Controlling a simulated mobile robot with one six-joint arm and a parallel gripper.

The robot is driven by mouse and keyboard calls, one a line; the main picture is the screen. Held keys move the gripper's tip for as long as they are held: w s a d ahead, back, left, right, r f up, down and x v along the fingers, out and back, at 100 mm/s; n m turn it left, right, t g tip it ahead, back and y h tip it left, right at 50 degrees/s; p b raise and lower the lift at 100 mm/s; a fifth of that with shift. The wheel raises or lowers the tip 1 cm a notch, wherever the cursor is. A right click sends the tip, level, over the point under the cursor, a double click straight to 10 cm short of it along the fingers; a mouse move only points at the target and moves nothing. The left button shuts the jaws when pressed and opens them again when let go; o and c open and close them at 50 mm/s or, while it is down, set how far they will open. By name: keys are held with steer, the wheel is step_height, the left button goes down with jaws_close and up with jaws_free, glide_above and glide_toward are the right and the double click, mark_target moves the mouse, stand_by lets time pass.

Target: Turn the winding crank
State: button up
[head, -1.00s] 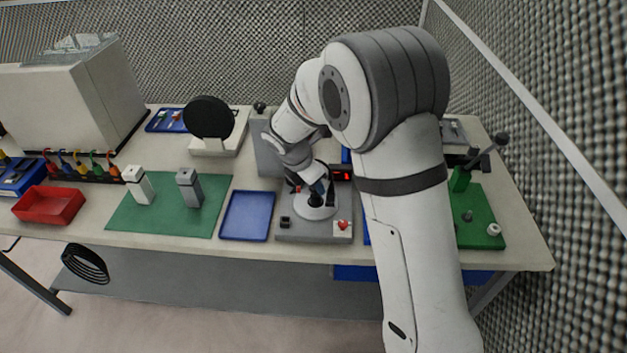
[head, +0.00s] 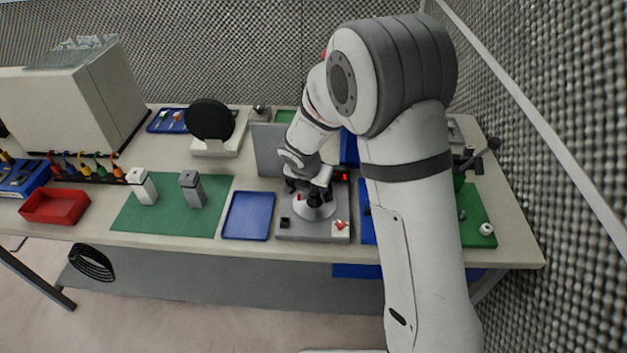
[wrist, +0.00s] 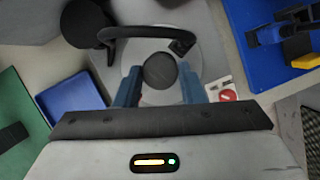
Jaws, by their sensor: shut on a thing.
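A grey device with a pale round disc (head: 318,210) stands on the table; the disc also shows in the wrist view (wrist: 205,55). A dark round knob (wrist: 158,70) is over the disc, between the blue fingers of my gripper (wrist: 158,90). My gripper (head: 314,196) is shut on this knob, low over the disc in the head view. A curved black bar (wrist: 150,32) arches just beyond the knob. I cannot tell how the bar joins the disc. My fingers and wrist hide part of the disc in the head view.
The device's base has a red button (head: 340,225). A blue tray (head: 248,216) lies left of it, then a green mat (head: 160,215) with two upright blocks. An upright grey panel (head: 268,150) stands behind. My arm hides part of the table's right side.

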steer(key=shift+d+r+n+y+p, duration=0.1)
steer(key=shift+n+y+p, duration=0.3)
steer(key=shift+n+p, duration=0.8)
steer(key=shift+d+r+n+y+p, duration=0.1)
steer(key=shift+n+y+p, duration=0.3)
steer(key=shift+n+p, duration=0.75)
steer(key=shift+n+y+p, duration=0.4)
steer(key=shift+n+p, duration=0.35)
steer(key=shift+p, duration=0.2)
steer(key=shift+f+n, duration=0.15)
steer(key=shift+n, duration=0.15)
steer(key=o, duration=1)
steer(key=shift+v, duration=3.85)
steer(key=shift+d, duration=0.2)
